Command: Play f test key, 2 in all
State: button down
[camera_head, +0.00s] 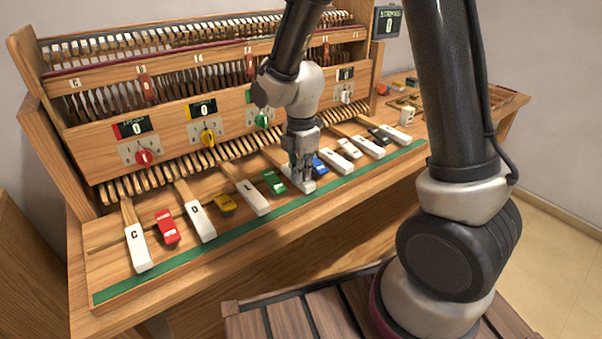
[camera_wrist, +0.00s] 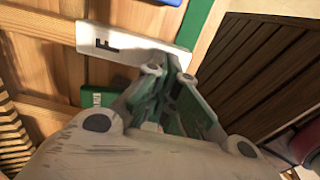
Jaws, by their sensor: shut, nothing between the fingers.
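The white F key (camera_wrist: 140,50) shows its letter in the wrist view, beside and partly behind my fingertips. In the head view the F key (camera_head: 306,188) lies between the green key (camera_head: 274,181) and the blue key (camera_head: 319,164), partly covered by my gripper (camera_head: 300,178). My gripper is shut and empty, pointing down at the near part of the F key. In the wrist view my gripper (camera_wrist: 171,74) has its fingertips at the key's end. I cannot tell whether they touch it or whether the key is pressed.
More white keys lie right. A green strip (camera_head: 230,238) runs along the front. Counters above the dials and the corner display (camera_head: 388,22) read 0.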

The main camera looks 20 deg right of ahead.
jog(key=shift+s+f, duration=0.15)
jog(key=shift+f, duration=0.45)
jog(key=shift+r, duration=0.85)
jog(key=shift+r, duration=0.45)
notch_tip(320, 180, up, 13)
dwell(2.1)
